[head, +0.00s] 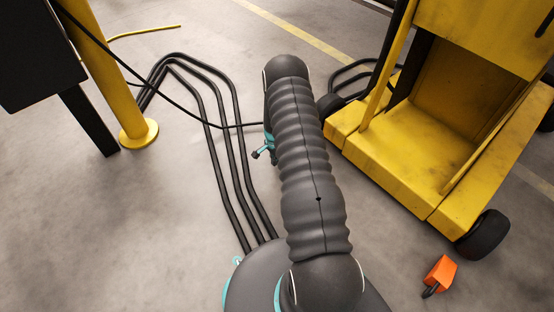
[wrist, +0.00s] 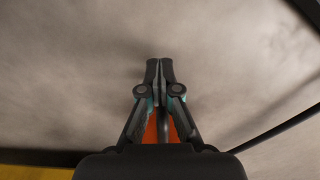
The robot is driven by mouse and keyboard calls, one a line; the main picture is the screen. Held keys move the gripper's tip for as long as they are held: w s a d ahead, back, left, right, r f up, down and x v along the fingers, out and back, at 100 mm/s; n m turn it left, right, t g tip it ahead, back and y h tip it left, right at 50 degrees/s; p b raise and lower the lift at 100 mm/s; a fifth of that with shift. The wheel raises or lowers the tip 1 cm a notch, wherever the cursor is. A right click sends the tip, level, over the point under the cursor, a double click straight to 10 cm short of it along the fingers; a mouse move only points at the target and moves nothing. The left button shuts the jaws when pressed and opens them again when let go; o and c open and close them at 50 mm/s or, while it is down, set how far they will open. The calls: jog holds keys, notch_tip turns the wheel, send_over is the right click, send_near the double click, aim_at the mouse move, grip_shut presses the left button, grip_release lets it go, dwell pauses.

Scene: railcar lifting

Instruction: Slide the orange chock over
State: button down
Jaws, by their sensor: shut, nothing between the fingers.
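An orange chock (head: 443,271) with a short dark handle lies on the floor at the lower right of the head view, in front of the yellow lift's black wheel and apart from it. My gripper (wrist: 160,66) is shut and empty, its fingertips together over bare floor in the wrist view. Something orange (wrist: 150,128) shows behind and between its fingers; most of it is hidden, and I cannot tell whether it is the same chock. In the head view my arm hides most of the gripper.
The yellow lift (head: 400,170) stands at the right on black wheels (head: 484,234). Black cables or pipes (head: 222,150) run along the floor at the left, near a yellow post (head: 105,80).

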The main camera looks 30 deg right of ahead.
jog(key=a, duration=0.1)
jog(key=a+r, duration=0.1)
jog(key=a, duration=0.1)
jog(key=shift+s, duration=0.15)
notch_tip(320, 180, up, 9)
jog(key=p, duration=0.1)
jog(key=shift+d, duration=0.2)
jog(key=s+a+r+n+g, duration=0.25)
jog(key=s+n, duration=0.25)
jog(key=s, duration=0.3)
jog(key=s+a+r+n+t+p, duration=0.2)
jog(key=s+a+r, duration=0.3)
jog(key=r, duration=1.2)
jog(key=s+a+r+n+t+p, duration=0.2)
jog(key=s+a+r+n, duration=0.3)
jog(key=s+r, duration=0.6)
jog(key=s+a+r+n+t+p, duration=0.2)
jog(key=s+r, duration=0.6)
jog(key=r, duration=1.5)
jog(key=a+n+t, duration=0.1)
jog(key=a+t, duration=0.1)
jog(key=a, duration=0.1)
jog(key=shift+s+n+p, duration=0.15)
jog(key=shift+n+p, duration=0.2)
jog(key=shift+n, duration=0.05)
